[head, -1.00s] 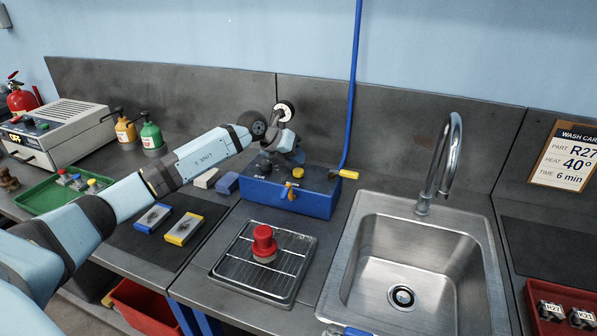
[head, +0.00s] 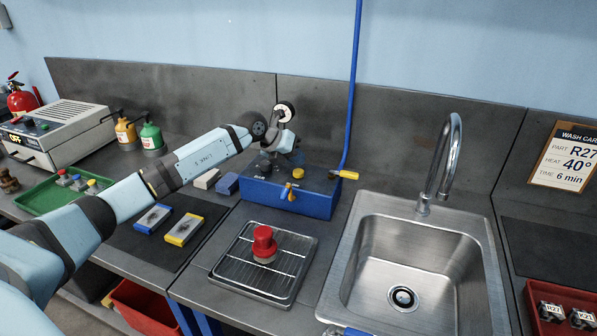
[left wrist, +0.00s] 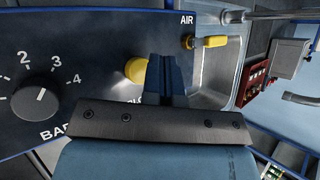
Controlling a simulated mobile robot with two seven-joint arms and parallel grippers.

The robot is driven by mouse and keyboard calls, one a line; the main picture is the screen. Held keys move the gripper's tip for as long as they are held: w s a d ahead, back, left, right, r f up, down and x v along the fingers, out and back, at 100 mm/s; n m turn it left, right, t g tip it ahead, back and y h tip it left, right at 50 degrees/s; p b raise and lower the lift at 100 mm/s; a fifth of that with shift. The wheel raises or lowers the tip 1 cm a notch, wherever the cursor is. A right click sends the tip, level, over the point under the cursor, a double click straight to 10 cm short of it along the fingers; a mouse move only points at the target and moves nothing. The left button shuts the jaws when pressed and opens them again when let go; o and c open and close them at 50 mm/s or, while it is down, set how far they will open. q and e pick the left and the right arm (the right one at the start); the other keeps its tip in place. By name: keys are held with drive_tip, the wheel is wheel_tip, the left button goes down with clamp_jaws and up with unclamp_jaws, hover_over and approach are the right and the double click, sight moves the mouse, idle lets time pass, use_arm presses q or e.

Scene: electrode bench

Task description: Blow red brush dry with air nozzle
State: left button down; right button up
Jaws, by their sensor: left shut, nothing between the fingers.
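The red brush (head: 264,240) stands upright on a wire rack in a tray (head: 220,271) left of the sink. The blue air box (head: 262,198) stands behind the tray. A yellow-tipped fitting (head: 347,174), which looks like the air nozzle, sticks out at its right end; it also shows beside the word AIR in the left wrist view (left wrist: 214,41). My left gripper (left wrist: 166,58) is shut and empty above the box's top panel. Its fingertips appear close beside a yellow knob (left wrist: 135,70); contact cannot be told. My right gripper is not in view.
A blue hose (head: 352,90) runs up the wall behind the box. A steel sink (head: 350,262) with a tall tap (head: 440,165) is at right. Two brushes or pads lie on a dark mat (head: 135,235) at left. A green tray (head: 45,202) is further left.

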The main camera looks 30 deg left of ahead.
sight(297, 170)
use_arm(q)
drive_tip(key=shift+f, duration=0.1)
idle(0.6)
drive_tip(key=shift+f, duration=0.35)
drive_tip(key=shift+f+b, duration=0.4)
drive_tip(key=shift+f, duration=0.25)
idle(0.8)
drive_tip(key=shift+r, duration=0.1)
drive_tip(key=shift+r+p, duration=0.75)
drive_tip(key=shift+r, duration=0.2)
drive_tip(key=shift+r, duration=0.1)
drive_tip(key=shift+r+p, duration=1.7)
drive_tip(key=shift+r, duration=0.8)
drive_tip(key=shift+f, duration=0.1)
